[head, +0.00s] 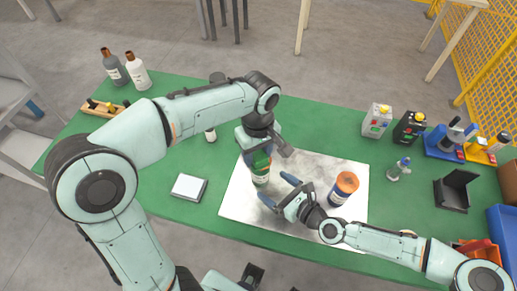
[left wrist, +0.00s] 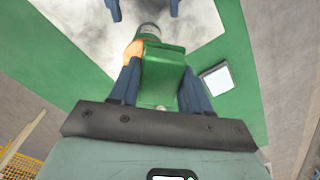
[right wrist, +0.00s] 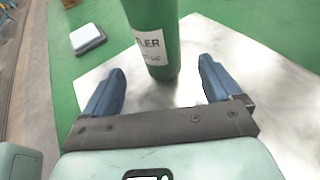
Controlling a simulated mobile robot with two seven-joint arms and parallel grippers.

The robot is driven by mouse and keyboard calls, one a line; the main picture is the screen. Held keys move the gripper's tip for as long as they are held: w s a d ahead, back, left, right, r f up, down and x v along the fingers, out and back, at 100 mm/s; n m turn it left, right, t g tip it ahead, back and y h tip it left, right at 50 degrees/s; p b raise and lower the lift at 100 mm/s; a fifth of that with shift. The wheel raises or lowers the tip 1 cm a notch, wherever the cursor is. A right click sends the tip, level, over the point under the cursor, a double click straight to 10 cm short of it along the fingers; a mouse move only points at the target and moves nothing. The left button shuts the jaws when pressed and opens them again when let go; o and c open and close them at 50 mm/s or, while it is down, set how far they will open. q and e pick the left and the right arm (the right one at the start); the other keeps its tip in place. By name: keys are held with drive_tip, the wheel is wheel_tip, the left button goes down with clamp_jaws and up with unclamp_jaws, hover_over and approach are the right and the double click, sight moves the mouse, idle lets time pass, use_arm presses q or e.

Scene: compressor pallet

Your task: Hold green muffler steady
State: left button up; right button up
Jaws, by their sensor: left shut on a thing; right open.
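The green muffler (head: 261,176) is upright over the left part of the metal plate (head: 240,205); I cannot tell whether its base touches it. My left gripper (head: 259,155) is shut on its top from above. The left wrist view shows the green part (left wrist: 163,75) between the fingers. In the right wrist view the muffler (right wrist: 152,25) is a green cylinder with a white label; its top is out of frame. My right gripper (head: 279,190) is open and low over the plate. Its fingers (right wrist: 160,90) point toward the muffler's lower end, with a gap before it.
A canister with an orange top (head: 346,183) stands on the plate's right part. A white-topped box (head: 189,187) lies left of the plate. Bottles (head: 138,75), cans (head: 377,120), a small spray bottle (head: 399,169) and a black holder (head: 456,190) stand on the green table.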

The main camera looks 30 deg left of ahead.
sight(267, 180)
use_arm(q)
drive_tip(key=shift+s+f+b, duration=0.1)
drive_tip(key=shift+f+b, duration=0.75)
drive_tip(key=shift+f, duration=0.4)
use_arm(e)
drive_tip(key=shift+x, duration=3.1)
drive_tip(key=shift+w, duration=0.15)
drive_tip(key=c, duration=0.9)
